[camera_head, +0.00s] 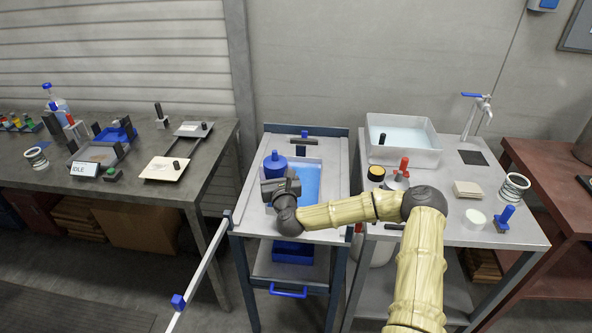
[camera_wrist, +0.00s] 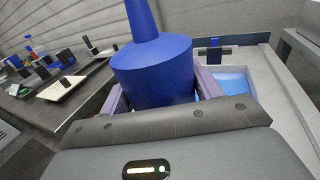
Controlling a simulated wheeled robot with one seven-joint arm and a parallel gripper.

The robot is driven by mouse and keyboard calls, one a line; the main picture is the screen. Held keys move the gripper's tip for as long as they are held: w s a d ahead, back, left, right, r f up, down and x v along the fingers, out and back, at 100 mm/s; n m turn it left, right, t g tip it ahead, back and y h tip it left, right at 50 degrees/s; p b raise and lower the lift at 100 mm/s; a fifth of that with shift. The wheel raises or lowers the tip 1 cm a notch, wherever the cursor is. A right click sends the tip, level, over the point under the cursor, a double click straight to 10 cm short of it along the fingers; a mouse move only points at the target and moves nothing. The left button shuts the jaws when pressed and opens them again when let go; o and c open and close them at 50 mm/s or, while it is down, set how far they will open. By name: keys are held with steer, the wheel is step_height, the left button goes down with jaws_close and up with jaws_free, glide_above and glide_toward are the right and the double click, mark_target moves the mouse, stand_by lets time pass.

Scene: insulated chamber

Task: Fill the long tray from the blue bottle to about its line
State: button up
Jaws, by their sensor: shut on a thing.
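The blue bottle (camera_wrist: 155,70) is upright between the two jaws of my gripper (camera_wrist: 155,100), which is shut on its body. In the head view the bottle (camera_head: 275,162) stands out beyond my gripper (camera_head: 281,180), over the left side of the long tray. The long tray (camera_head: 321,168) is pale with blue liquid inside, on the middle cart. The liquid (camera_wrist: 232,83) also shows to the right of the bottle in the wrist view. The tray's line is not visible, and my arm and gripper hide the tray's near left part.
The cart top (camera_head: 331,236) has a raised rim. A white basin (camera_head: 402,138) of liquid and several small items stand on the right table. The left bench (camera_head: 217,150) holds plates, racks and a clear bottle. A rail (camera_head: 198,275) stands at the cart's front left.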

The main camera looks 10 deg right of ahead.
steer(key=shift+w+r, duration=0.1)
steer(key=shift+w, duration=0.1)
steer(key=shift+d+r+m+g, duration=0.2)
steer(key=shift+d+m+g, duration=0.1)
steer(key=shift+m+g, duration=0.25)
steer(key=shift+f+m+g, duration=0.65)
steer(key=shift+m+g, duration=0.1)
steer(key=shift+w+d+r+m+g+y, duration=0.1)
steer(key=shift+w+r+m+g+y, duration=0.1)
steer(key=shift+r+m+g, duration=0.15)
steer(key=shift+w+d+r+m+g+y, duration=0.1)
steer(key=shift+r+m+g+y, duration=0.15)
steer(key=shift+r+g, duration=0.15)
steer(key=shift+w+d+m+g+y, duration=0.15)
steer(key=shift+d+m+g+y, duration=0.1)
steer(key=shift+m+g, duration=0.15)
steer(key=shift+a+f+m+g, duration=0.15)
steer(key=shift+f+m+g, duration=0.15)
steer(key=shift+m+g, duration=0.25)
steer(key=shift+s+a+f+y, duration=0.1)
steer(key=shift+s+f+y, duration=0.1)
steer(key=shift+f+y, duration=0.2)
